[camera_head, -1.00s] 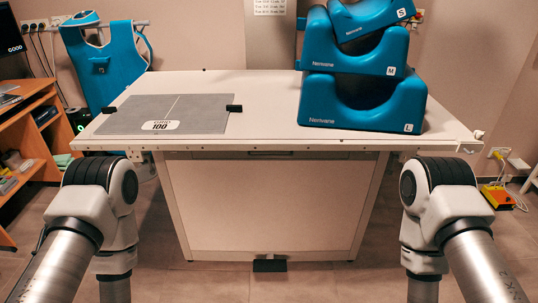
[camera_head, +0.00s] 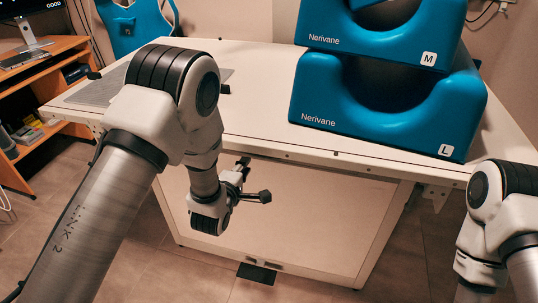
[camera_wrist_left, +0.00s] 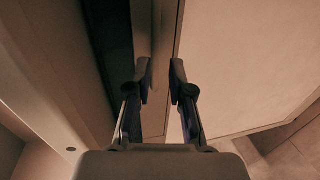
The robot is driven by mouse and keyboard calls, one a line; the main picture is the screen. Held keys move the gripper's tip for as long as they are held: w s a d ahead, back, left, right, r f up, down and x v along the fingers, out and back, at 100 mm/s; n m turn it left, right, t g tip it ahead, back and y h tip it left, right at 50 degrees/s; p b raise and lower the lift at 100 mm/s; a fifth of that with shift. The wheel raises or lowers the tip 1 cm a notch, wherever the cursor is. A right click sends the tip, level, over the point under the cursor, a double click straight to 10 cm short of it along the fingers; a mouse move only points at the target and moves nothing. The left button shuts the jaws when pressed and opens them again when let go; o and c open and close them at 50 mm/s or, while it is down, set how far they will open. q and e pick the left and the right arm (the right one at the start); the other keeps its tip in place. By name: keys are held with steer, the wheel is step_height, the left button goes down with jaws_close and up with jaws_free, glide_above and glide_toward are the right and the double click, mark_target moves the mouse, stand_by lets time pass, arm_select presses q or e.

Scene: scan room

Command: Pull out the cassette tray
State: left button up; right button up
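The front of the cassette tray (camera_head: 335,166) looks like a narrow strip under the table's front edge, close to flush with it. Its handle is not clear in the head view. My left gripper (camera_head: 254,179) is just below and in front of the table edge, fingers apart. In the left wrist view my left gripper (camera_wrist_left: 161,72) is open, with a pale narrow strip (camera_wrist_left: 166,35) running up between and beyond its fingers. I cannot tell whether they touch it. A dark gap lies left of the strip. My right gripper is out of view; only its arm shows at lower right.
The white table (camera_head: 255,105) carries a grey plate (camera_head: 98,91) and stacked blue Nerivane cushions (camera_head: 385,105). A black pedal (camera_head: 257,273) is at its foot. A wooden shelf (camera_head: 20,165) stands at left. The floor in front is clear.

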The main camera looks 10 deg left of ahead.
arm_select(q)
steer(key=x, duration=0.7)
steer(key=shift+w+a+r, duration=0.2)
steer(key=shift+r, duration=0.05)
jaws_close()
